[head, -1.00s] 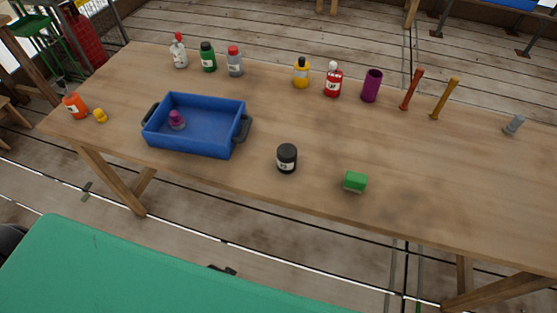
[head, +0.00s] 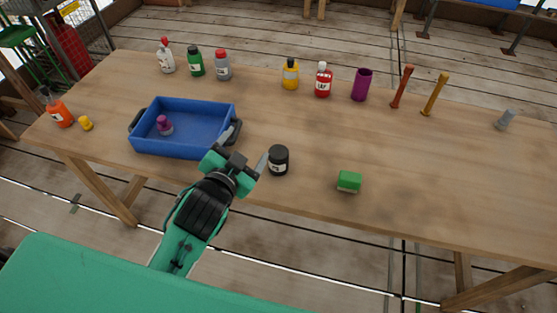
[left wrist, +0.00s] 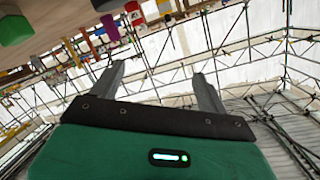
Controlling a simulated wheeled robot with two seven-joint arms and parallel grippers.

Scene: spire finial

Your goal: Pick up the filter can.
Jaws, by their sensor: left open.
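The filter can, which I take to be the black can with a white label (head: 278,160), stands upright near the front edge of the table, right of the blue bin. My left gripper (head: 245,148) is open and empty, between the bin's right end and the can. Its right finger is close to the can in the head view; I cannot tell whether they touch. In the left wrist view the open fingers (left wrist: 160,72) point at the background, and a dark object at the top edge, perhaps the can (left wrist: 108,4), is cut off. My right gripper is not in view.
The blue bin (head: 148,148) holds a purple piece (head: 164,126). A green block (head: 349,181) lies right of the can. Several bottles, a purple cup (head: 361,85) and upright sticks line the back. An orange bottle (head: 61,112) stands at left. The table's right middle is clear.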

